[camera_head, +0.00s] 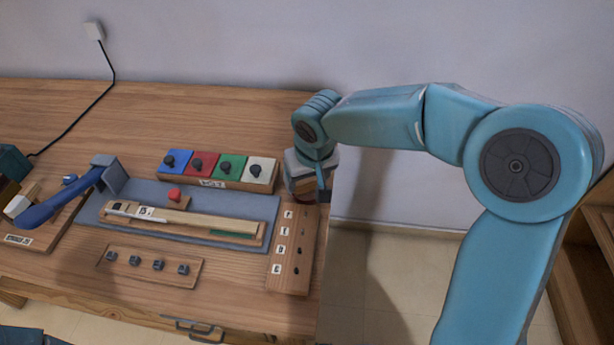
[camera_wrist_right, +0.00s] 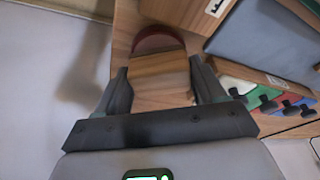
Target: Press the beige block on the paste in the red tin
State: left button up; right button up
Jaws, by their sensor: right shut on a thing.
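My right gripper (camera_head: 320,188) is at the right edge of the workbench, pointing down. In the right wrist view its fingers (camera_wrist_right: 159,68) are shut on the beige block (camera_wrist_right: 160,84), a wood-grained piece. The red tin (camera_wrist_right: 157,38) is round and dark red and shows just beyond the block's far end. The block overlaps it in this view, so I cannot tell whether they touch. The paste inside is hidden. In the head view the gripper and wrist mostly hide the block and tin. My left gripper is not in view.
Beside the gripper lies a lettered wooden strip (camera_head: 292,248). A row of coloured pads with dark knobs (camera_head: 218,170) is to the left. A piano key (camera_head: 185,219) lies on a blue-grey mat (camera_head: 135,188). A blue-handled tool (camera_head: 60,205) is further left. The bench ends right of the gripper.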

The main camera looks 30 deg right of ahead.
jog(key=shift+f+b, duration=0.45)
dwell(1.4)
notch_tip(320, 180, up, 7)
jog(key=p, duration=0.5)
jog(key=shift+r, duration=0.1)
jog(key=shift+s, duration=0.1)
dwell(0.6)
